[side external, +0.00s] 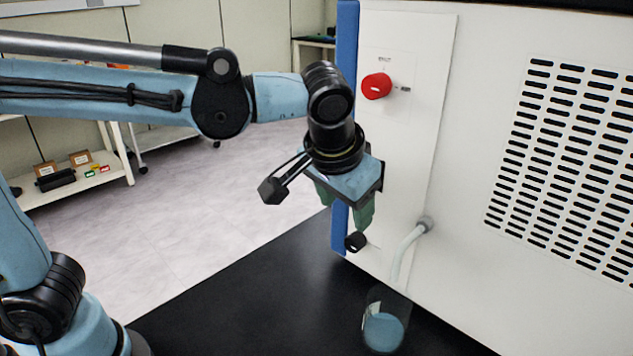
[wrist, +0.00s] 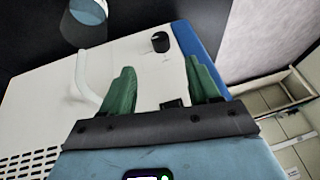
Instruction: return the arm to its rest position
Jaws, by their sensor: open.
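My gripper (side external: 345,212) hangs in front of the freeze dryer's white front panel (side external: 405,150), with its green fingers pointing down. In the wrist view the two green fingers (wrist: 161,68) are spread apart with nothing between them. A black knob (side external: 356,241) sits on the panel just below the fingertips. It also shows in the wrist view (wrist: 160,42), beyond the fingers and apart from them. My arm reaches in from the left, bent down at the wrist.
A red knob (side external: 376,86) is higher on the panel. A pale drain tube (side external: 405,252) leads down to a clear beaker (side external: 384,325) with blue contents on the black bench (side external: 260,300). A blue strip (side external: 346,60) edges the panel. Shelves (side external: 85,180) stand far left. Space left of the gripper is open.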

